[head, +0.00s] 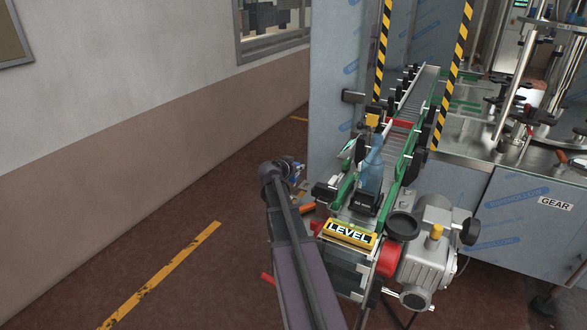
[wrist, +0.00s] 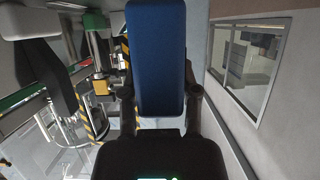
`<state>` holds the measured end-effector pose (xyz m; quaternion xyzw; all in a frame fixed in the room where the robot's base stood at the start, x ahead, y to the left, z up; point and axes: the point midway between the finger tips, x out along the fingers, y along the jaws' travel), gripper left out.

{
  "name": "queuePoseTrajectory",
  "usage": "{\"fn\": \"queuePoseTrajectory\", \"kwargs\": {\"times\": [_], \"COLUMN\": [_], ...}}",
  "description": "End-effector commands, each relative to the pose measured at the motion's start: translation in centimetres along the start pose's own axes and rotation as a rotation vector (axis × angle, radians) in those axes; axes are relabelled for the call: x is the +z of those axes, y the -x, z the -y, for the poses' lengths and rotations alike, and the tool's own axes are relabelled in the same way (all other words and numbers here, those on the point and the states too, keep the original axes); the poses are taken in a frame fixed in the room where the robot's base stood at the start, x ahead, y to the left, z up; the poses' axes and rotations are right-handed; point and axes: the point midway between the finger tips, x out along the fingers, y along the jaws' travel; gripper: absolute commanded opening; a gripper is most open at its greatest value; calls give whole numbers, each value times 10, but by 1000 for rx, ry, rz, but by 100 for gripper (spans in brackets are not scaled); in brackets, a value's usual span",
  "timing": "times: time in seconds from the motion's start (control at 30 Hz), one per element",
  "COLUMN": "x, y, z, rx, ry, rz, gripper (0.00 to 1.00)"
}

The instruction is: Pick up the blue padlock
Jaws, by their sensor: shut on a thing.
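The blue padlock (wrist: 157,50) fills the upper middle of the wrist view as a large blue block. Its shackle cannot be made out. My gripper (wrist: 161,92) is shut on it, with a dark finger along each side. In the head view my arm reaches up from the bottom, and my gripper (head: 291,171) is left of the conveyor's near end, in front of the grey machine cabinet. A small blue patch shows there, too small to make out clearly.
The wall (head: 130,130) is at left. Floor between wall and conveyor is mostly clear.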

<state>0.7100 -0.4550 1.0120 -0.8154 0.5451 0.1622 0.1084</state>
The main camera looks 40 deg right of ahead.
Motion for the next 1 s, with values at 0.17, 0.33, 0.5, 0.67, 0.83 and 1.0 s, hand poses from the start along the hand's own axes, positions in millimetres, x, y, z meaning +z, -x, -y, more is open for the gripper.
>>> {"fn": "queuePoseTrajectory", "kwargs": {"times": [0.17,0.33,0.5,0.67,0.83,1.0], "x": [0,0,0,-1,-8,-23], "y": [0,0,0,1,4,10], "z": [0,0,0,0,0,0], "rx": [0,0,-1,-1,-1,0], "ry": [0,0,0,0,0,0], "rz": [0,0,0,0,0,0], "gripper": [0,0,0,0,0,0]}}
